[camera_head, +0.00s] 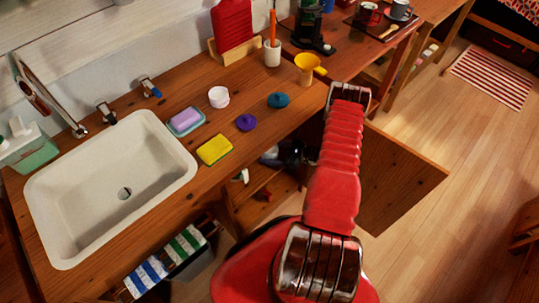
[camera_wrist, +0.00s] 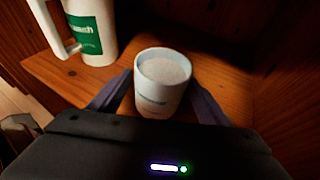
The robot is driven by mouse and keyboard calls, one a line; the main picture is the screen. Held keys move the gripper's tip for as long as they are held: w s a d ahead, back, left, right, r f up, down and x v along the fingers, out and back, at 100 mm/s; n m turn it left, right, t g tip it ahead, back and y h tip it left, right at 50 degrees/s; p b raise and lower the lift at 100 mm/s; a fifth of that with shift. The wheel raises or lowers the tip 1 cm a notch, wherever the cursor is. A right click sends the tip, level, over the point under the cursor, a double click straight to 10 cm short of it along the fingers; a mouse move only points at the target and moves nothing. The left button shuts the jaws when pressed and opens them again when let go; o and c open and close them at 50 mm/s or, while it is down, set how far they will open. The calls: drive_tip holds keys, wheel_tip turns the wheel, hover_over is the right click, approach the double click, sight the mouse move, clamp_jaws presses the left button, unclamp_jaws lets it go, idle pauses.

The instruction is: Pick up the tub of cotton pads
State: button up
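In the wrist view, a small white round tub (camera_wrist: 160,95) with pale contents at its open top stands upright on a wooden shelf. Faint lettering shows on its side; I take it for the tub of cotton pads. My gripper (camera_wrist: 162,82) has its two dark fingers apart, one on each side of the tub. The fingertips are close to its sides, and slivers of wood show between the lower fingers and the tub. Firm contact is not clear. In the head view my gripper is hidden by my red arm and the counter.
A white bottle with a green label (camera_wrist: 92,30) stands close behind left of the tub. Wooden walls enclose the shelf. In the head view, a cabinet door (camera_head: 395,180) hangs open under the counter (camera_head: 160,235), beside my arm.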

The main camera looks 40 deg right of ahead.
drive_tip(key=c, duration=1.2)
drive_tip(key=shift+r, duration=0.1)
drive_tip(key=shift+r, duration=4.95)
